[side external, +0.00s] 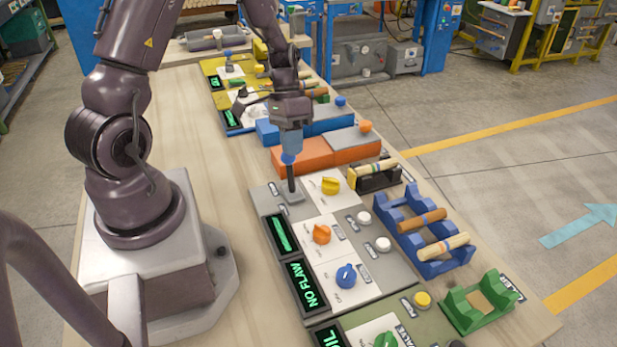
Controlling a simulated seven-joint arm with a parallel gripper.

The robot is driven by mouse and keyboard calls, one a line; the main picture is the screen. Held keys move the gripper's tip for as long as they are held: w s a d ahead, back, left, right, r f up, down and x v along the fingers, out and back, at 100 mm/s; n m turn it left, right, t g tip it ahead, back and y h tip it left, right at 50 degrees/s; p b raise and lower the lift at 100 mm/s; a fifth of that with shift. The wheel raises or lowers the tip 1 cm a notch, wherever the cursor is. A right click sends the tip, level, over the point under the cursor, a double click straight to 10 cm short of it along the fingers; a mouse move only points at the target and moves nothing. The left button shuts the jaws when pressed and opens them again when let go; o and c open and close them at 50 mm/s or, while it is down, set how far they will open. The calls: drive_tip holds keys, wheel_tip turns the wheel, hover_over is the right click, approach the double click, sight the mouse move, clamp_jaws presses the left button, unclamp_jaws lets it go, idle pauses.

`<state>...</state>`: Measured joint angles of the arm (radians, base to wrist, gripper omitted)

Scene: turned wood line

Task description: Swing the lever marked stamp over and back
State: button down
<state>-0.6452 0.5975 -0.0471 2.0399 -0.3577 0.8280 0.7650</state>
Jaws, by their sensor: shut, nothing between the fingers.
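A lever with a blue ball knob (288,159) and a dark stem stands on a grey base in the near grey panel, roughly upright. My gripper (290,150) points down right over this lever, its fingertips at the knob. It is shut with nothing between the fingers. Whether it touches the knob I cannot tell. Another blue-knobbed lever (228,56) stands on a yellow panel at the back. The word stamp is not readable on any label, so I cannot tell by the marking which lever it names.
Beside the near lever are a yellow dial (330,186), an orange dial (321,234) and a blue dial (346,276). An orange box (302,155) stands close behind. A blue rack (408,228) holds turned wood pieces at right. A green cradle (481,303) stands at front right.

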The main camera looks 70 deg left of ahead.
drive_tip(key=shift+a+h, duration=0.25)
drive_tip(key=shift+h, duration=0.05)
drive_tip(key=shift+r, duration=0.8)
drive_tip(key=shift+d, duration=0.1)
drive_tip(key=shift+w+d+r, duration=0.1)
drive_tip(key=shift+d+r, duration=0.05)
drive_tip(key=shift+r, duration=0.2)
drive_tip(key=d+v, duration=0.1)
drive_tip(key=v, duration=1)
drive_tip(key=shift+w+r, duration=0.25)
drive_tip(key=shift+r, duration=0.35)
